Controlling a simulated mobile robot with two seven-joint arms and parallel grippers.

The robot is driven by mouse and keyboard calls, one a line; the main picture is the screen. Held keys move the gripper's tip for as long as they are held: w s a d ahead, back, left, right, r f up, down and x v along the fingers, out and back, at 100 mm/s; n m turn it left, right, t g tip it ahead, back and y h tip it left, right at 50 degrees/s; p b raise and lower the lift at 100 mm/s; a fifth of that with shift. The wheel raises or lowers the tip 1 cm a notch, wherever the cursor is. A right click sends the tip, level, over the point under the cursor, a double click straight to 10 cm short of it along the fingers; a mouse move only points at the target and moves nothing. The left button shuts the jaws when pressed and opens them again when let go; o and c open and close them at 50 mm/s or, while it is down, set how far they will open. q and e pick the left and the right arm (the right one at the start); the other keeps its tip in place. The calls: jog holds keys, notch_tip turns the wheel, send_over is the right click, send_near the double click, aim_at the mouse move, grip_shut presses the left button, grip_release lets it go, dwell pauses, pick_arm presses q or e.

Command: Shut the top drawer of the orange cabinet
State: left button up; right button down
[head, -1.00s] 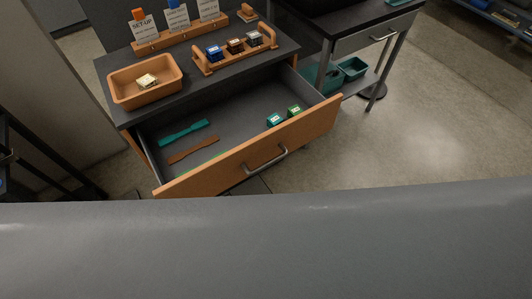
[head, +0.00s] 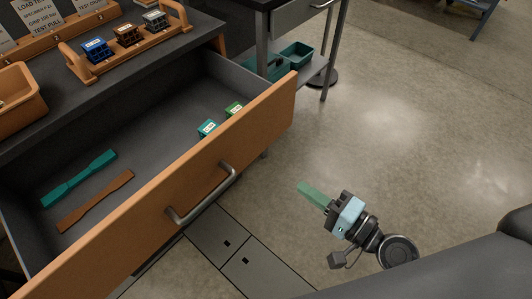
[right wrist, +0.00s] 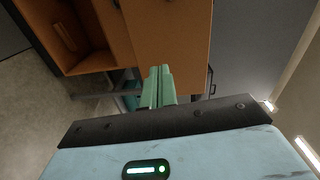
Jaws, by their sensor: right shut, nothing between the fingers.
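The orange cabinet's top drawer stands pulled well out in the head view. Its orange front (head: 150,215) carries a grey bar handle (head: 205,197). The dark drawer floor shows behind the front. My right gripper (head: 300,187), with green fingers, is to the right of the drawer front, apart from it in the picture, over the floor. Its fingers are together and empty. In the right wrist view the shut fingers (right wrist: 158,72) point toward an orange panel (right wrist: 165,35); I cannot tell whether they touch it. My left gripper is not in view.
A rack (head: 130,50) of small blocks stands on the cabinet top. A metal-legged table (head: 262,45) stands behind. The floor at right is open.

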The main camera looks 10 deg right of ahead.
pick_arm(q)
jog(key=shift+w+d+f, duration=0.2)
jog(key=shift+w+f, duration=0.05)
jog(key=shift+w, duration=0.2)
pick_arm(e)
jog(key=shift+w+d+r+m+y, duration=0.1)
jog(key=shift+w+r+m+y, duration=0.2)
jog(key=shift+w+r, duration=0.25)
jog(key=p, duration=0.3)
send_near(248, 143)
jog(key=x, duration=0.6)
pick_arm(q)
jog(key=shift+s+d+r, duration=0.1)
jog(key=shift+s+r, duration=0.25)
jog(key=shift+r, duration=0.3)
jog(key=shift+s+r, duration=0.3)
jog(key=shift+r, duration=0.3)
pick_arm(e)
jog(key=shift+w+a+f, duration=0.1)
jog(key=shift+w+a, duration=0.15)
jog(key=shift+w, duration=0.1)
